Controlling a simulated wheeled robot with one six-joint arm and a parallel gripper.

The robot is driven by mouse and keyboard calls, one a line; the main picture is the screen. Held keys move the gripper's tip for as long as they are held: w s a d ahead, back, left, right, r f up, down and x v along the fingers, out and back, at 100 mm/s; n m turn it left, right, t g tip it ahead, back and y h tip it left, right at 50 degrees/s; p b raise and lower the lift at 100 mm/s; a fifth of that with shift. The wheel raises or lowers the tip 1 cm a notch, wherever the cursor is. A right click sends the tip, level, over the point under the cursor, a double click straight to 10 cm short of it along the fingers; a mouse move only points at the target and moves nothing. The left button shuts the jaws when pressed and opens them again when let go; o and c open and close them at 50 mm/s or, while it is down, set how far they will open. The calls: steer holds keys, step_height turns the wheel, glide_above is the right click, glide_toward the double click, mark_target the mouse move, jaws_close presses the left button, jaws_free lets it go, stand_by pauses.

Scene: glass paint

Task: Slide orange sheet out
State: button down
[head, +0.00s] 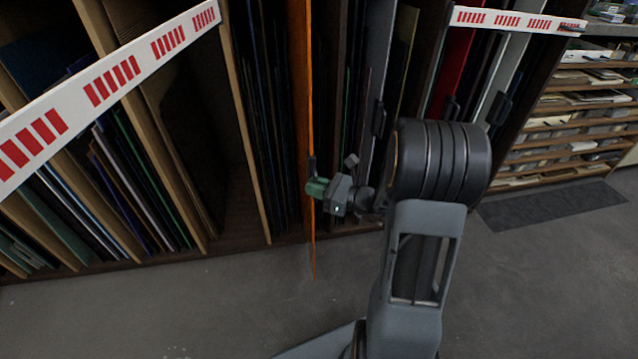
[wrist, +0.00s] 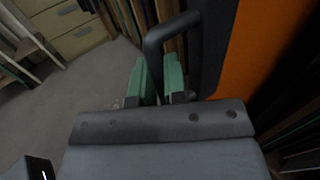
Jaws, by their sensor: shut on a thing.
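The orange sheet (head: 309,110) stands upright and edge-on in a slot of the wooden rack. Its lower edge shows in front of the rack's base, over the floor. In the wrist view its orange face (wrist: 245,50) fills a band at the right, beside a dark strip. A dark bent handle (wrist: 166,33) stands next to that strip. My gripper (head: 317,187) has green fingers and is at the sheet's front edge. In the wrist view my gripper (wrist: 158,80) is shut on the handle, with a finger on each side of it.
The wooden rack (head: 243,120) holds several upright sheets on both sides. Red-and-white barrier strips cross its front at upper left (head: 118,75) and upper right (head: 510,20). Other sheets at the right have dark handles (head: 379,118). The grey floor (head: 180,305) before the rack is clear.

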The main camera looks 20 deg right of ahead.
steer(key=shift+s, duration=0.2)
steer(key=c, duration=1.2)
jaws_free()
steer(key=p+v, duration=0.3)
steer(key=v, duration=1)
steer(key=shift+s+d, duration=0.25)
steer(key=shift+s, duration=0.05)
